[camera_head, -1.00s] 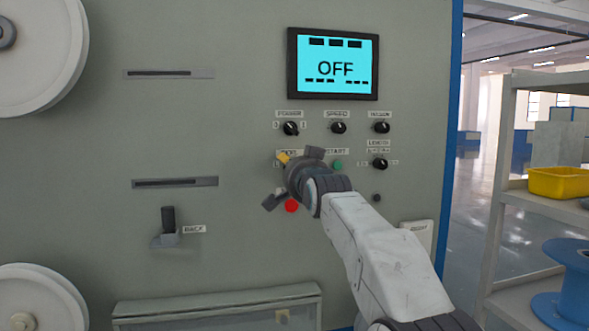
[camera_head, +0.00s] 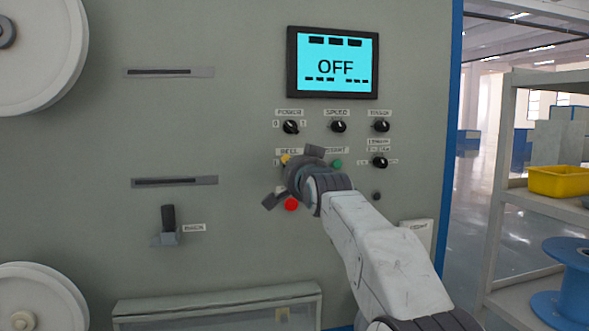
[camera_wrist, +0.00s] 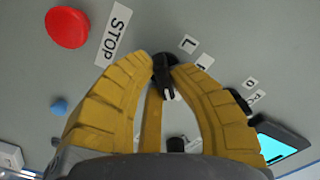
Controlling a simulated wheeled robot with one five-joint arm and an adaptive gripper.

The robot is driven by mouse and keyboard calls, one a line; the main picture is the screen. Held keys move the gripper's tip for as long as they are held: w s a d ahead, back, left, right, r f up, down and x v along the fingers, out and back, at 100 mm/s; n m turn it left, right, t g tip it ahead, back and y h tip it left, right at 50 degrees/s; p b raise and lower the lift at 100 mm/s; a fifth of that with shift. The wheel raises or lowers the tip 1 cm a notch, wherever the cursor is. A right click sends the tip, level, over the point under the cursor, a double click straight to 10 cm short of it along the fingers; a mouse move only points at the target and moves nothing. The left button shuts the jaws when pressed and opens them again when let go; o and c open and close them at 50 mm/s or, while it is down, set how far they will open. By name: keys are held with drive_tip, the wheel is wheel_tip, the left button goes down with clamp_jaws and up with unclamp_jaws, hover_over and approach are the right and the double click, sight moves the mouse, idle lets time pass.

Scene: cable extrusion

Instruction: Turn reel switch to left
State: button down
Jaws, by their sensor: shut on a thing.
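The reel switch (camera_wrist: 165,72) is a small black knob on the grey panel, with a white pointer mark on it. In the wrist view it sits between the yellow fingertips of my gripper (camera_wrist: 163,69), which is shut on it. A label with the letter L (camera_wrist: 188,43) is beside the knob. In the head view my gripper (camera_head: 287,161) is against the panel just under the REEL label (camera_head: 289,151). The knob is hidden there behind the gripper.
A red stop button (camera_head: 291,204) is just below my gripper, and a green start button (camera_head: 336,164) is to its right. The power knob (camera_head: 290,127) and speed knob (camera_head: 338,126) are above, below the screen (camera_head: 333,63) reading OFF. A shelf (camera_head: 545,190) stands at right.

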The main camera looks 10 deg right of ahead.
drive_tip(key=shift+r, duration=0.1)
drive_tip(key=n+p, duration=0.1)
drive_tip(key=n, duration=0.3)
drive_tip(key=shift+r, duration=0.15)
drive_tip(key=n, duration=0.4)
drive_tip(key=shift+r+n+p, duration=0.15)
drive_tip(key=shift+n+p, duration=0.15)
drive_tip(key=shift+p, duration=0.05)
drive_tip(key=n, duration=0.4)
drive_tip(key=shift+r+n, duration=0.1)
drive_tip(key=shift+n, duration=0.2)
drive_tip(key=shift+a+r+n, duration=0.1)
drive_tip(key=shift+a+n, duration=0.05)
drive_tip(key=shift+n, duration=2.15)
drive_tip(key=c, duration=1.4)
unclamp_jaws()
drive_tip(key=shift+a, duration=0.1)
drive_tip(key=shift+o, duration=1.4)
drive_tip(key=shift+f, duration=0.2)
